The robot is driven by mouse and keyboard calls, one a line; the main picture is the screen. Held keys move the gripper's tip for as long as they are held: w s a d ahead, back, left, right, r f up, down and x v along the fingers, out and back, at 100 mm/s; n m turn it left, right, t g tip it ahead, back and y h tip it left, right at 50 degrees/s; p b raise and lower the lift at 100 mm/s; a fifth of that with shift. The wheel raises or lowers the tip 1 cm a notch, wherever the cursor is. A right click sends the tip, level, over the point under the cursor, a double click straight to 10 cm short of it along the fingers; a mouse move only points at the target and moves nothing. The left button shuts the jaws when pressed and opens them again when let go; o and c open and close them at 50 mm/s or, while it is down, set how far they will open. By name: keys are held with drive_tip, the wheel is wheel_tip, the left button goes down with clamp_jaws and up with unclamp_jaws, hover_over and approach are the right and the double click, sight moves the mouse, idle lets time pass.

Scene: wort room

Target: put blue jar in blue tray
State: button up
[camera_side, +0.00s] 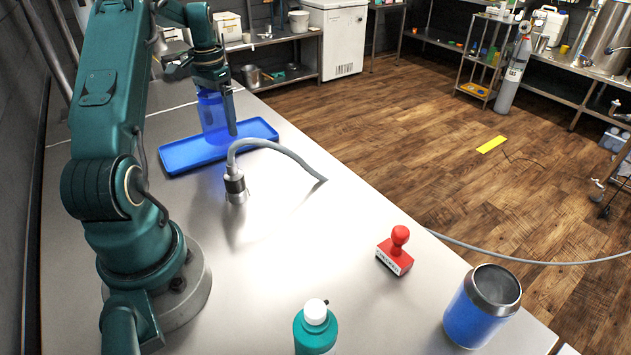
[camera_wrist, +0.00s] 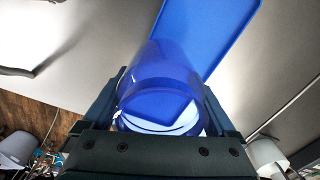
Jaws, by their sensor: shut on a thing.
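The translucent blue jar (camera_side: 211,112) is upright between the fingers of my gripper (camera_side: 216,118) at the far end of the table. My gripper is shut on it. The blue tray (camera_side: 182,155) is a shallow rectangle on the table; in the side view the jar overlaps its middle. I cannot tell whether the jar's base touches the tray floor. In the wrist view the jar (camera_wrist: 165,75) sits between both fingers (camera_wrist: 160,110), its round opening toward the camera, and part of the tray (camera_wrist: 205,30) shows beyond it.
A grey hose with a metal end (camera_side: 236,186) stands on the table just in front of the tray. A red stamp (camera_side: 395,255), a teal bottle with a white cap (camera_side: 315,332) and a blue can with a metal rim (camera_side: 480,305) stand nearer. The table's middle is mostly clear.

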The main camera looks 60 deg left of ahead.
drive_tip(key=shift+f, duration=0.4)
drive_tip(key=shift+f, duration=0.1)
drive_tip(key=shift+f, duration=0.5)
drive_tip(key=o, duration=1.2)
drive_tip(key=shift+o, duration=0.2)
wheel_tip(320, 180, up, 13)
